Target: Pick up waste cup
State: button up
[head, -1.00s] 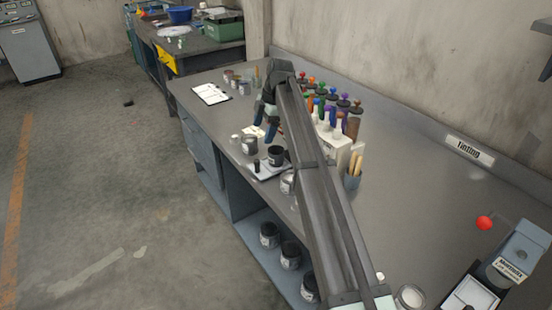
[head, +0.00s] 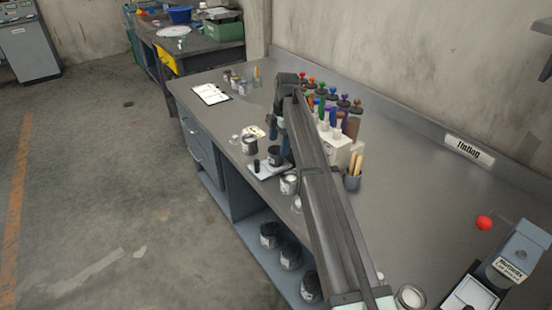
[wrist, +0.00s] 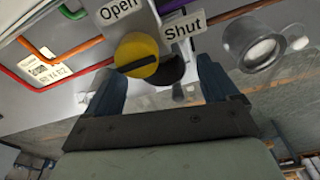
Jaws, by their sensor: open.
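My gripper (wrist: 160,82) is open, with its two blue fingers apart in the wrist view. In the head view, my gripper (head: 277,131) is over the bench, close to the dark cup. A dark cup (head: 274,157) stands on a white plate (head: 266,172); no label is readable, so I cannot tell for sure that it is the waste cup. In the wrist view, a yellow knob (wrist: 137,56) with Open and Shut labels shows between the fingers. A dark round shape (wrist: 172,70) lies just behind the knob, partly hidden.
A metal can (head: 249,145) stands left of the plate and a can with white contents (head: 289,184) stands right of it. A small black bottle (head: 256,166) is beside the cup. A rack of coloured bottles (head: 327,108) stands behind my arm.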

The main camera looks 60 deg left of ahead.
aim_at(276, 153)
jog(key=shift+s+f, duration=0.2)
jog(key=shift+f, duration=0.65)
jog(key=shift+s+f, duration=0.25)
jog(key=shift+f, duration=0.6)
jog(key=shift+s+f, duration=0.2)
jog(key=shift+f, duration=0.65)
jog(key=c, duration=1.2)
jog(key=shift+o, duration=0.2)
jog(key=shift+r, duration=0.1)
